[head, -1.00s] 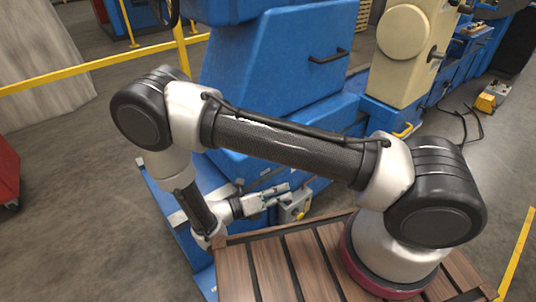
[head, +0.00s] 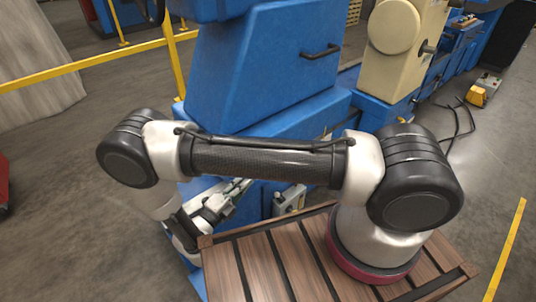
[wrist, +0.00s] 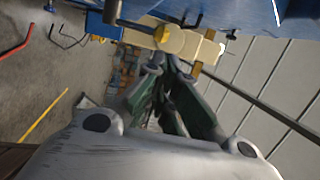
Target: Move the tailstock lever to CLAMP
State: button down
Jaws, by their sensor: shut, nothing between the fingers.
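My gripper (head: 246,185) is low at the blue machine, partly hidden behind my forearm in the head view. In the wrist view its fingers (wrist: 168,70) are closed together and empty. Their tips are close to a cream block (wrist: 180,42) with a brass round part and a brass bar, under a blue machine edge; I cannot tell whether they touch it. A dark rod (wrist: 112,12) stands left of the block. I cannot tell which part is the tailstock lever, and no CLAMP marking is readable.
The large blue machine body (head: 265,55) with a black handle (head: 321,50) rises behind my arm. A cream housing (head: 405,60) stands right of it. A slatted wooden top (head: 265,265) lies below my arm.

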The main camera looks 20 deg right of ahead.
jog(key=x, duration=1.4)
